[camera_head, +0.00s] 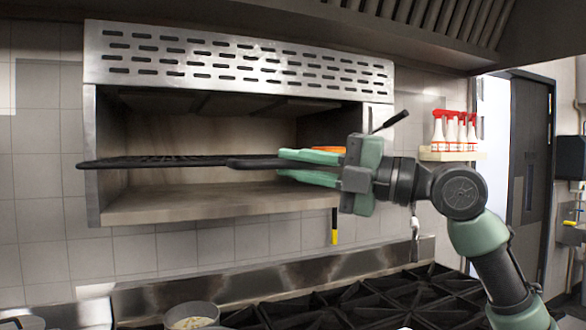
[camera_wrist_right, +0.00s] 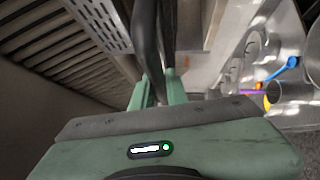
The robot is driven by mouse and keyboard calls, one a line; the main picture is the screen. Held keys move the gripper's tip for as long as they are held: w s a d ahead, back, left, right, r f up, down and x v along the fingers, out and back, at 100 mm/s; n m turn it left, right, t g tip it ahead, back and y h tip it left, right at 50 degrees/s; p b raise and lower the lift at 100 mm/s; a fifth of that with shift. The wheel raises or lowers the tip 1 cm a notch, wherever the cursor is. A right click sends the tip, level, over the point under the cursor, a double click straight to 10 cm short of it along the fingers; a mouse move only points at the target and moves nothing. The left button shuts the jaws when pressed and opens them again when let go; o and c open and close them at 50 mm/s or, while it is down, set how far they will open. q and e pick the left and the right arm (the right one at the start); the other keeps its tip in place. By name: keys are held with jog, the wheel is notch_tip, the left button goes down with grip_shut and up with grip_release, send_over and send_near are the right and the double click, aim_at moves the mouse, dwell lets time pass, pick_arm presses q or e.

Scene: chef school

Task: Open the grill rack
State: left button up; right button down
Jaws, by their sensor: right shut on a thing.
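The grill rack (camera_head: 150,162) is a dark, flat grate. It sits level in the open metal grill housing (camera_head: 240,60) on the wall, and its front edge sticks out past the housing's left side. My right gripper (camera_head: 280,165) comes in from the right and is shut on the rack's dark front bar. In the right wrist view the bar (camera_wrist_right: 146,45) runs between the two green fingers of the right gripper (camera_wrist_right: 160,92). The fingers partly hide the rack's right end. My left gripper does not show.
A stove with black grates (camera_head: 370,300) lies below the housing, with a pot (camera_head: 192,318) at its left. A shelf (camera_head: 450,155) with red-topped bottles is on the right wall. A yellow-ended tool (camera_head: 334,236) hangs under the housing.

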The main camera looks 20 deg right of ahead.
jog(key=c, duration=1.4)
grip_release()
jog(key=shift+a, duration=0.15)
jog(key=shift+s+d+f, duration=0.15)
jog(key=shift+s+d, duration=0.15)
jog(key=shift+d, duration=0.1)
jog(key=r+b+v, duration=0.1)
jog(key=b+v, duration=0.2)
jog(key=v, duration=0.3)
jog(key=shift+s+d+f, duration=0.3)
jog(key=shift+s+f, duration=0.05)
jog(key=shift+f, duration=0.05)
